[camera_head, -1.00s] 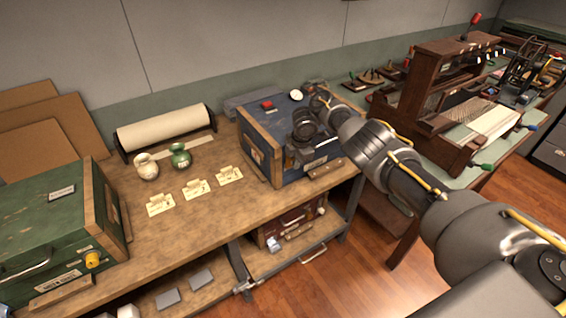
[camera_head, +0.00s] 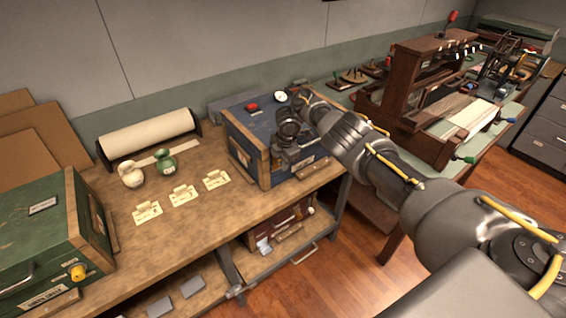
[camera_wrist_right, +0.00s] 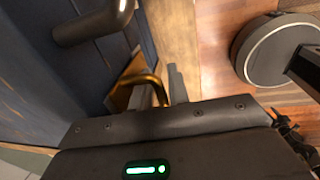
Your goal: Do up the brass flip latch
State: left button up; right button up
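The blue crate (camera_head: 251,149) with wooden edges stands at the right end of the workbench. My right gripper (camera_head: 292,158) is at the crate's front side, and its wrist hides part of that side. In the right wrist view, the brass latch (camera_wrist_right: 138,82) with its curved brass arm sits on the blue crate wall (camera_wrist_right: 40,75), just beyond the gripper's dark body. A grey finger-like part (camera_wrist_right: 178,85) shows beside the brass arm. I cannot tell whether it touches, or how far apart the fingers are. The latch is hidden in the head view. My left gripper is not in view.
A dark handle (camera_wrist_right: 95,20) juts from the crate near the latch. A wooden loom (camera_head: 400,90) stands at the right. Floor is open in front.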

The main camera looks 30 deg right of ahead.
jog(key=r, duration=0.2)
jog(key=r+p, duration=0.1)
jog(key=r, duration=0.3)
jog(key=shift+s+r, duration=0.4)
jog(key=shift+s+d+r+p, duration=0.1)
jog(key=shift+s+r+p, duration=0.1)
jog(key=shift+r+p, duration=1.05)
jog(key=shift+s+r+p, duration=0.2)
jog(key=shift+r+p, duration=0.5)
jog(key=shift+p, duration=1)
